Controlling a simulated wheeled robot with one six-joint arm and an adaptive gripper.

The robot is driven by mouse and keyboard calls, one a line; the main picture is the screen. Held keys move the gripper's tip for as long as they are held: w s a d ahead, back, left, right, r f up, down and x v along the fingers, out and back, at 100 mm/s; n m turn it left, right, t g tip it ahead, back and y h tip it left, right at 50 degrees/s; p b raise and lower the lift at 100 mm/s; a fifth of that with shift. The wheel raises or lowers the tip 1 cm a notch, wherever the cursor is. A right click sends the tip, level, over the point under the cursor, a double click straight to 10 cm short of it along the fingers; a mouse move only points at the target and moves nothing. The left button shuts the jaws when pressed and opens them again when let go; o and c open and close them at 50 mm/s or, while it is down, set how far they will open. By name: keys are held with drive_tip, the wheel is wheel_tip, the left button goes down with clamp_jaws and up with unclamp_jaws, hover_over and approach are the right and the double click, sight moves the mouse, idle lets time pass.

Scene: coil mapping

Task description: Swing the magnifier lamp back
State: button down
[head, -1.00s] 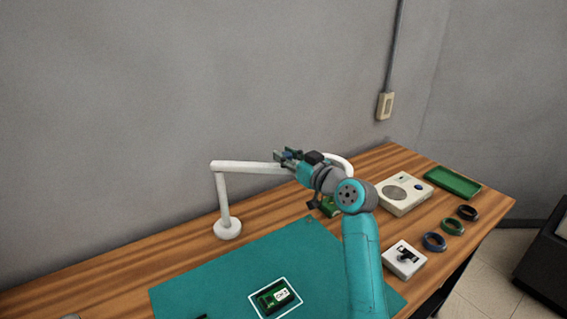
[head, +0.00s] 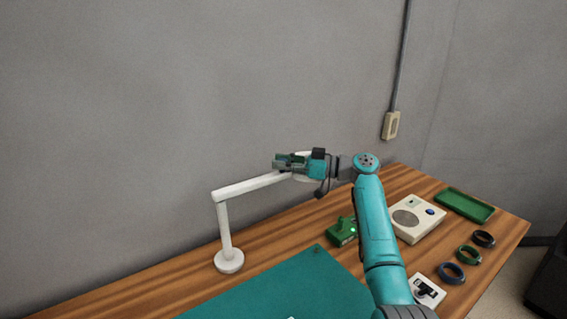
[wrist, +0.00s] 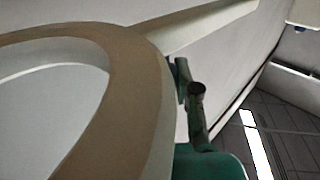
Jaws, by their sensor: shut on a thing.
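The white magnifier lamp (head: 252,187) stands on a round base at the back of the bench, left of centre in the head view. Its upper arm slants up to the right to the lamp head, which is mostly hidden behind my gripper (head: 289,162). In the wrist view the magnifier's ring (wrist: 125,85) fills the left side, with its pale lens area inside it. My gripper (wrist: 188,97) is at the ring's right edge there, shut on the lamp's head. The exact contact is hard to see.
A green device (head: 342,232) with a lit spot stands below my forearm. To the right are a cream box (head: 417,219), a green tray (head: 464,205), several dark rings (head: 468,255) and a small white unit (head: 427,292). A teal mat (head: 285,285) lies in front; the wall is close behind.

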drive_tip(key=shift+w+a+g, duration=0.2)
drive_tip(key=shift+w+g, duration=0.05)
drive_tip(key=shift+g, duration=0.15)
drive_tip(key=shift+a, duration=0.1)
drive_tip(key=c, duration=0.8)
unclamp_jaws()
drive_tip(key=shift+w+f, duration=0.1)
drive_tip(key=d, duration=0.4)
drive_tip(key=s+d, duration=0.1)
drive_tip(key=d, duration=0.2)
drive_tip(key=s+d, duration=0.1)
drive_tip(key=d, duration=0.3)
drive_tip(key=shift+d, duration=0.35)
